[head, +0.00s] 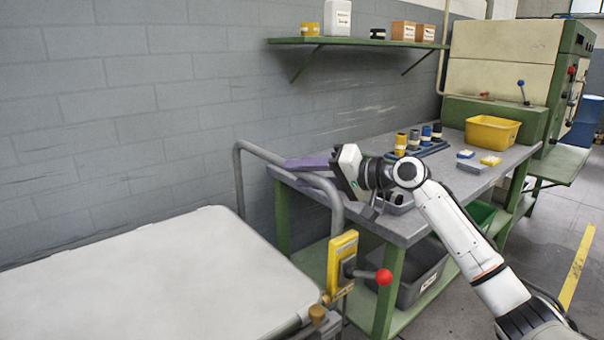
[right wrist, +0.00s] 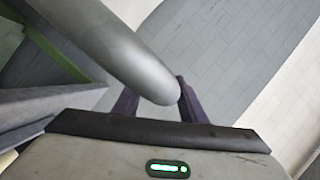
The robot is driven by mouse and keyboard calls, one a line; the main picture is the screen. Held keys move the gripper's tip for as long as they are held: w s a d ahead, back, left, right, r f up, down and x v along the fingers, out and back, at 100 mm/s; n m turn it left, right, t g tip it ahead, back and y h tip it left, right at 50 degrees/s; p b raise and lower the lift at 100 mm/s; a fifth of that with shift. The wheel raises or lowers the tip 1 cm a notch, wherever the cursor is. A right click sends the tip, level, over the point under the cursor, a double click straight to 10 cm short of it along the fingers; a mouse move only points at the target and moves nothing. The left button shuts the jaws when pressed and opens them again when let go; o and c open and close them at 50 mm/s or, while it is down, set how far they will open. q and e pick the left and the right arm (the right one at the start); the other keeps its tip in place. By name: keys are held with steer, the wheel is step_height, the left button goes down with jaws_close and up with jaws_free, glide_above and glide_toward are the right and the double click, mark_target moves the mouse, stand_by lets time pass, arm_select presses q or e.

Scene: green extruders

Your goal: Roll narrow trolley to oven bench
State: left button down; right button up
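The narrow trolley (head: 150,275) has a pale flat top and stands at the lower left of the head view. Its grey tube handle (head: 238,175) rises at the end nearest the bench. My right gripper (head: 300,172) is at the handle, its dark purple fingers spread apart. In the right wrist view the handle (right wrist: 120,55) runs close over the fingers (right wrist: 155,105); I cannot tell whether they touch it. The oven bench (head: 410,222), grey-topped with green legs, stands just beyond the trolley. My left gripper is out of view.
A yellow bracket (head: 342,262) with a red-knobbed lever (head: 383,276) stands at the trolley's bench end. The cream-and-green oven (head: 505,60) and a yellow bin (head: 492,133) are at the back right. A brick wall (head: 120,130) runs behind. Floor is clear at right by a yellow line (head: 577,265).

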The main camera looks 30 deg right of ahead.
steer(key=shift+w+a, duration=0.1)
steer(key=shift+w, duration=0.05)
jaws_close()
steer(key=d, duration=0.5)
steer(key=shift+w+d+r, duration=0.1)
steer(key=shift+w, duration=0.1)
